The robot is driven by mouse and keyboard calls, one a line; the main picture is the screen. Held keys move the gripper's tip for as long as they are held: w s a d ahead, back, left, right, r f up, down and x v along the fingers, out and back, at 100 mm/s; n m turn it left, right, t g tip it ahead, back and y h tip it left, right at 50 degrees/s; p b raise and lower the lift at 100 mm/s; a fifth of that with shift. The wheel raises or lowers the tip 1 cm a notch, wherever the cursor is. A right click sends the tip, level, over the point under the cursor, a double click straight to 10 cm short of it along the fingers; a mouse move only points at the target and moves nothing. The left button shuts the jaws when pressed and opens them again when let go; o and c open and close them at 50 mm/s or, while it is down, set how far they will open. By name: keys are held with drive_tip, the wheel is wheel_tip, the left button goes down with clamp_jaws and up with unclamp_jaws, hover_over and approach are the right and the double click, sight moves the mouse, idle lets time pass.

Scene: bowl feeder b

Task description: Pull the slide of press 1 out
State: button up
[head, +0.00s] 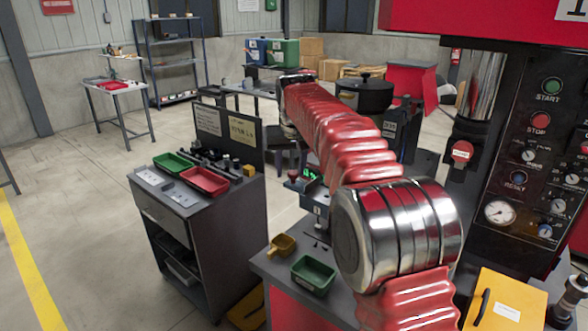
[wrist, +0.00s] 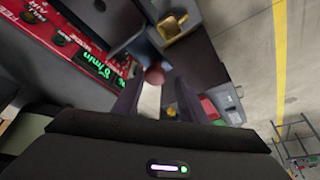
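Press 1 (head: 520,130) stands at the right of the head view, with a red top, a black control panel and a bright metal column. A yellow panel (head: 505,300) with a black handle (head: 482,308) is low on its front. I cannot make out which part is the slide. My gripper shows in the wrist view (wrist: 160,108) with two dark fingers apart and nothing held between them. A reddish round knob (wrist: 154,76) lies beyond the fingertips, near a green lit display. In the head view my own arm hides the gripper.
A bench with a green bin (head: 313,274) and a yellow scoop (head: 283,245) is in front of the arm. A grey cabinet (head: 205,230) with green and red trays stands at left. A black bowl (head: 366,94) is behind the arm.

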drive_tip(key=shift+o, duration=0.6)
drive_tip(key=shift+d, duration=0.2)
drive_tip(key=shift+r, duration=0.15)
drive_tip(key=v, duration=1.3)
drive_tip(key=shift+r, duration=0.15)
drive_tip(key=shift+s, duration=0.1)
